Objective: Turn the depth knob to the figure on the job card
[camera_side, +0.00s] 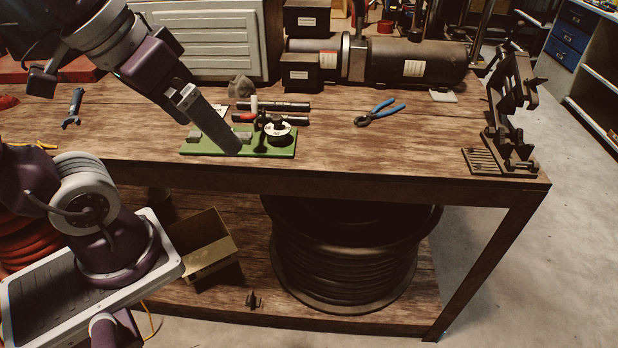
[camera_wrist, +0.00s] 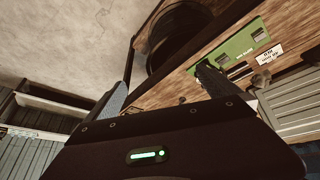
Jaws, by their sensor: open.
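The crimper is a green base plate (camera_side: 270,153) near the bench's front edge, with grey blocks and dark parts on it. The depth knob (camera_side: 277,129), a dark knob with a white dial ring, stands on its right part; its figures are too small to read. My gripper (camera_side: 231,148) points down over the plate's left-middle part, left of the knob and apart from it in the picture. In the wrist view its fingers (camera_wrist: 162,82) are spread and empty. There the green plate (camera_wrist: 238,56) shows past the right finger, and I cannot make out the knob. A white card (camera_wrist: 269,54) beside the plate carries unreadable print.
Blue-handled pliers (camera_side: 379,112) lie right of the plate, and dark rods (camera_side: 283,106) lie behind it. A dark cylinder machine (camera_side: 410,62) stands at the back. A black clamp stand (camera_side: 508,110) is at the right end. The bench between pliers and stand is clear.

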